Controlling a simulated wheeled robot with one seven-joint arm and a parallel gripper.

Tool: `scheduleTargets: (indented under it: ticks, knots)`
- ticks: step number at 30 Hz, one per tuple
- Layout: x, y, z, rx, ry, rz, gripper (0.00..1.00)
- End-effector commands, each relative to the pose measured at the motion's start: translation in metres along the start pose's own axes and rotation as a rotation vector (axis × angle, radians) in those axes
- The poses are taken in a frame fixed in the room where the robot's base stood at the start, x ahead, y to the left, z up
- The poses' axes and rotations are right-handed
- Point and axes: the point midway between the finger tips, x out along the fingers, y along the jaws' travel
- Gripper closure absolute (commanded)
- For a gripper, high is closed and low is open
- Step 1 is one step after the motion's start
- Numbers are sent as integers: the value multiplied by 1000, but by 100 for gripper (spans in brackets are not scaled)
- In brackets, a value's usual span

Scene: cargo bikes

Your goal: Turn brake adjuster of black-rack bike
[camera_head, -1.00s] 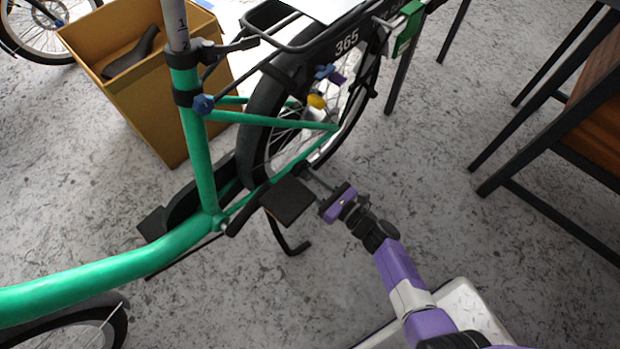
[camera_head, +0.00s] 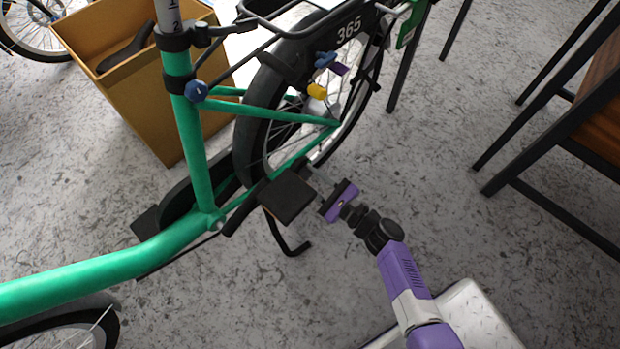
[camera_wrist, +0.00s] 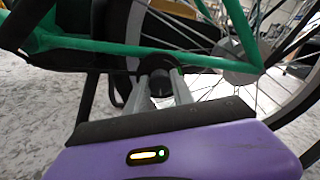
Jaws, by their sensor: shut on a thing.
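The green bike has a black rack (camera_head: 285,35) over its rear wheel, and its rear fender carries the number 365. My gripper (camera_head: 314,174) is low beside the rear wheel, just right of the black pedal (camera_head: 287,198). In the wrist view, the two pale fingers of my gripper (camera_wrist: 160,92) are closed around a small dark barrel-shaped part (camera_wrist: 160,84), which looks like the brake adjuster. It sits just below the green frame tube (camera_wrist: 150,55), in front of the spokes. In the head view this part is too small to make out clearly.
The kickstand (camera_head: 285,235) is down left of my gripper. A wooden table (camera_head: 590,110) with dark legs stands at right. A brown box (camera_head: 125,75) holding a saddle stands behind the bike. Blue and yellow parts (camera_head: 317,90) show by the wheel. Floor right of my arm is clear.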

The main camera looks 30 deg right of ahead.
Motion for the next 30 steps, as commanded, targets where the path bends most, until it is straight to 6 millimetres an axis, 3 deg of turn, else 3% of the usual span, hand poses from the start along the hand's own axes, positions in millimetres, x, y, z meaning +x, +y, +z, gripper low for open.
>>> scheduleTargets:
  ticks: [30]
  knots:
    - [-2,2,-2,-963,5,1,100]
